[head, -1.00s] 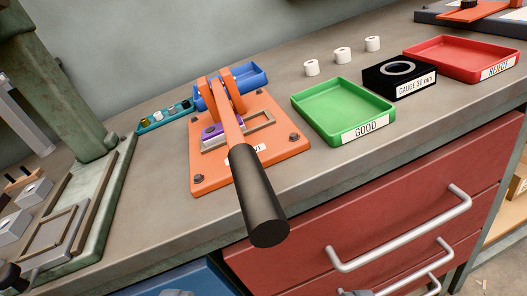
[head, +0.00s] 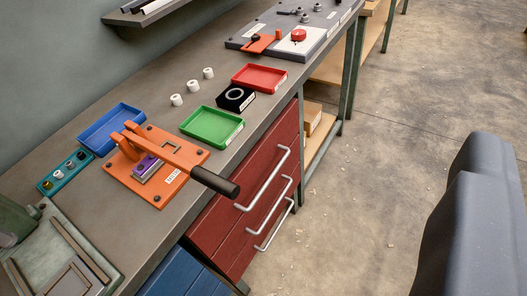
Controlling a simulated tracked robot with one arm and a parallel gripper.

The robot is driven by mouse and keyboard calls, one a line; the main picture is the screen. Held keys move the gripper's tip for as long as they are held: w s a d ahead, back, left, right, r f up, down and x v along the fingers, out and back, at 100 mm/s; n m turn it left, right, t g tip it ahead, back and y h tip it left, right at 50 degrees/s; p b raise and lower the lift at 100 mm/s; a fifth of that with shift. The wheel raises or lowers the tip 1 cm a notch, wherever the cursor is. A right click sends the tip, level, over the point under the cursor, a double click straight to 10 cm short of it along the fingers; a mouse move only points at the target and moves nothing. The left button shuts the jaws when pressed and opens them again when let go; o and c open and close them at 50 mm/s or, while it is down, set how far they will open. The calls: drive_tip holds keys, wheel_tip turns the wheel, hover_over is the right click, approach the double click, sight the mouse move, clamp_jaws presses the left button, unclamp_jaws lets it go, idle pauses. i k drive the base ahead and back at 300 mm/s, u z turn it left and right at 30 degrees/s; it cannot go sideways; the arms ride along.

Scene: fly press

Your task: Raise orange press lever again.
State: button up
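The orange press (head: 190,153) stands on the bench at left. Its orange lever (head: 165,153) runs from the upright pivot forks down and out over the base, and looks low. Its black handle (head: 216,182) sticks out past the bench's front edge, with nothing holding it. A purple piece (head: 146,164) sits on the press beside the lever. No gripper fingers can be made out. A big dark grey rounded shape (head: 480,220) fills the lower right; it seems to be part of me.
A green tray (head: 212,126), black gauge block (head: 235,98), red tray (head: 260,77) and white rings (head: 192,86) lie beyond. Red drawers (head: 243,210) have protruding handles. Floor (head: 370,170) at right is open.

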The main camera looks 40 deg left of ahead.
sight(226, 188)
drive_tip(key=z, duration=0.2)
drive_tip(key=k, duration=1.8)
drive_tip(key=u, duration=0.35)
drive_tip(key=i, duration=2)
